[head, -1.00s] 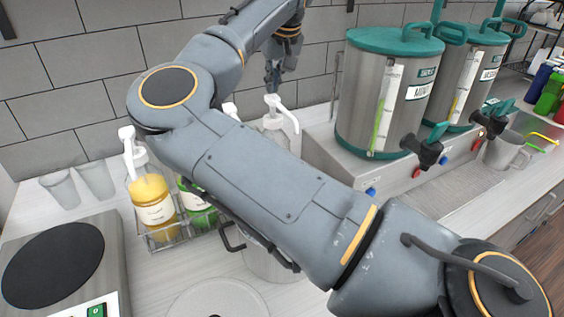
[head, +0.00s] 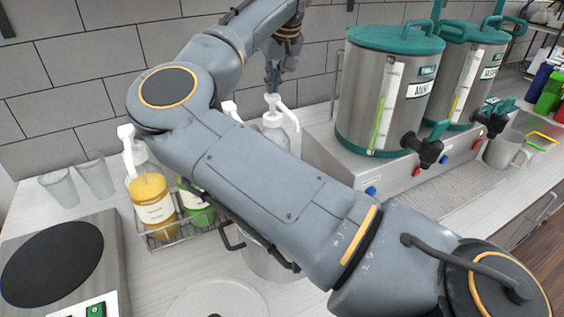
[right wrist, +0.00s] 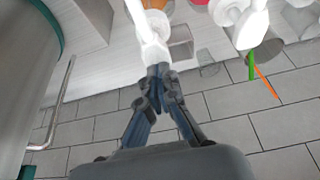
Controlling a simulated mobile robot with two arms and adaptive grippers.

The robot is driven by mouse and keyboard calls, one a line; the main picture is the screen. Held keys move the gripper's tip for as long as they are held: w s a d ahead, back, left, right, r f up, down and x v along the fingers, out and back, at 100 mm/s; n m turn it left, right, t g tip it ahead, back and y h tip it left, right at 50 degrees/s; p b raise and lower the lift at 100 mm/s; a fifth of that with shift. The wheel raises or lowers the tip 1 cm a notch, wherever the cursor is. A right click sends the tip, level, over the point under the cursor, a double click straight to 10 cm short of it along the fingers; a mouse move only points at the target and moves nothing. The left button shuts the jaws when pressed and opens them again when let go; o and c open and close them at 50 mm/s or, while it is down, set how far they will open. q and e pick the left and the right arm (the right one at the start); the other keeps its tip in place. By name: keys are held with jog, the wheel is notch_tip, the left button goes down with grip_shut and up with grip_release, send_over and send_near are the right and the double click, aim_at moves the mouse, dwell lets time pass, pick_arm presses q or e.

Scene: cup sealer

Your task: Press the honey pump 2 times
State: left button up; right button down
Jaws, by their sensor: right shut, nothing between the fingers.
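My right gripper (head: 273,88) is shut and empty, pointing down just above the white head of the rightmost pump bottle (head: 281,118). In the right wrist view, the fingertips (right wrist: 157,72) meet the white pump head (right wrist: 150,38) or overlap it; contact is not certain. My right arm hides this bottle's lower part. An amber bottle with a white pump (head: 153,200) stands at the left in a wire rack, beside a green bottle (head: 195,207). Another pump top (head: 230,110) shows behind my arm. The labels are too small to read. My left gripper is out of view.
Steel dispensers with teal lids (head: 385,100) stand close at the right. Clear cups (head: 60,188) stand at the left by the wall. A machine with a black round plate (head: 52,262) is at the front left. A tiled wall is behind.

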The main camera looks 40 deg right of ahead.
aim_at(273, 96)
jog(key=shift+s+f+b, duration=0.1)
jog(key=shift+f+b, duration=1.15)
jog(key=shift+f, duration=0.65)
jog(key=shift+r+p, duration=1.7)
jog(key=shift+r, duration=0.65)
notch_tip(273, 96, up, 6)
jog(key=p, duration=0.4)
jog(key=shift+p, duration=0.3)
